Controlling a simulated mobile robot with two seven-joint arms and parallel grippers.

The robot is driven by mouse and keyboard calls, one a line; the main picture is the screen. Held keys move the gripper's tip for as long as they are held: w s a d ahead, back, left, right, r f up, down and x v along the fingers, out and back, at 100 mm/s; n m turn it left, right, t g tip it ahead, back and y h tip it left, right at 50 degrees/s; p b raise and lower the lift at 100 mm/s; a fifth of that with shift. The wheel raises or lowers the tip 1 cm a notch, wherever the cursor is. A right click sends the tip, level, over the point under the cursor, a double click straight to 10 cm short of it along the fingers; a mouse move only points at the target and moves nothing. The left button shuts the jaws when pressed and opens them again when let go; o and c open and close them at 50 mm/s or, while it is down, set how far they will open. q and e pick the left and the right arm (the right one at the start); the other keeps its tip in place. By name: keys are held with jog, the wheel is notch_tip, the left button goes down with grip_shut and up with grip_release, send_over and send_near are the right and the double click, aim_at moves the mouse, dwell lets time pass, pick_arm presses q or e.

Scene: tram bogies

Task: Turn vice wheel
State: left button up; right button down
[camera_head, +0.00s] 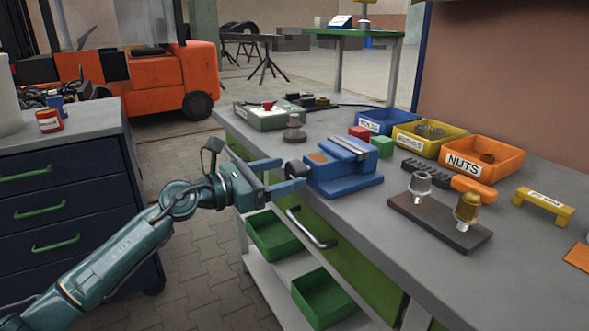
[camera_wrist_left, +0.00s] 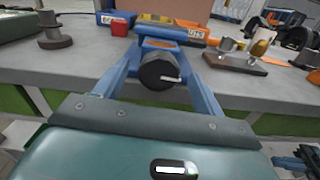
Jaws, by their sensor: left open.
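The blue vice (camera_head: 343,170) sits on the near-left edge of the grey workbench. Its dark round vice wheel (camera_head: 294,167) faces left, over the bench edge. My left gripper (camera_head: 290,175) is open, with its two blue fingers reaching to either side of the wheel. In the left wrist view the wheel (camera_wrist_left: 158,73) is between the fingers (camera_wrist_left: 160,80), with visible gaps on both sides and a light handle sticking out to the right. Blue and teal parts that look like my right gripper (camera_wrist_left: 298,160) show at the lower right of that view; its jaws are unclear.
A dark spool-like part (camera_head: 294,129) stands left of the vice. Red (camera_head: 358,132) and green (camera_head: 382,147) blocks lie behind it. A dark board with metal fittings (camera_head: 440,220) is to its right. A bench handle (camera_head: 312,230) and green bins (camera_head: 322,298) are below the gripper.

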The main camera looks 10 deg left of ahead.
aim_at(290, 172)
pick_arm(q)
jog(key=shift+x, duration=1.7)
jog(key=c, duration=1)
